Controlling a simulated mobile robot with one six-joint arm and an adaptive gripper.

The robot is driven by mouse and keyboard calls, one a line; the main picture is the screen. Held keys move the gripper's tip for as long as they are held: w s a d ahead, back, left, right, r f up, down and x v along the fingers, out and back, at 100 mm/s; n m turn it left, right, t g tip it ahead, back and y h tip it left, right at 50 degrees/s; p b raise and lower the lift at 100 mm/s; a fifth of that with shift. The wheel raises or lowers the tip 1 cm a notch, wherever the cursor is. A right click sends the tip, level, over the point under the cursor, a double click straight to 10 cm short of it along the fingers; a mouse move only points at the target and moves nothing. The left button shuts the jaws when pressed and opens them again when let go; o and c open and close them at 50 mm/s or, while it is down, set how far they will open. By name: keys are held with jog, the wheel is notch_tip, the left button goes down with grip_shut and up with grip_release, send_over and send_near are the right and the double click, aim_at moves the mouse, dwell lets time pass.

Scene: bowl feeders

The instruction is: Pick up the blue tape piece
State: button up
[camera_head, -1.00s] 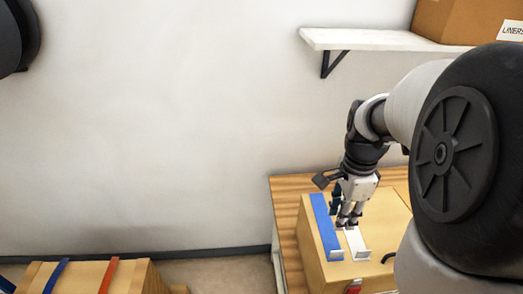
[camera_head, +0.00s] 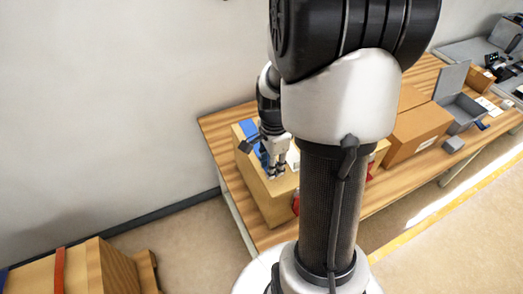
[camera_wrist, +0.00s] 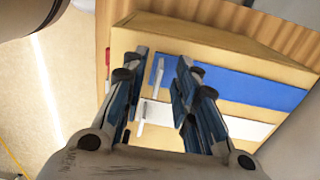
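The blue tape piece (camera_head: 248,128) is a long flat strip on top of a cardboard box (camera_head: 275,212). In the wrist view the blue tape piece (camera_wrist: 250,82) runs to the right from between and behind my fingers. A white strip (camera_wrist: 225,122) lies parallel to it, closer to my palm. My gripper (camera_wrist: 163,60) is open, pointing at the box top, with nothing clearly held. A pale upright tab (camera_wrist: 157,76) shows between the fingers. In the head view my gripper (camera_head: 274,172) is low at the box top; contact cannot be told.
The box stands on a wooden table (camera_head: 222,130) by the wall. To the right are a brown carton (camera_head: 415,135) and a grey open box (camera_head: 458,105). Another box with a red strip (camera_head: 59,270) is at lower left. My arm hides part of the table.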

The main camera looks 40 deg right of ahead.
notch_tip(320, 180, down, 3)
jog(key=shift+r, duration=0.1)
jog(key=shift+c, duration=0.5)
grip_shut()
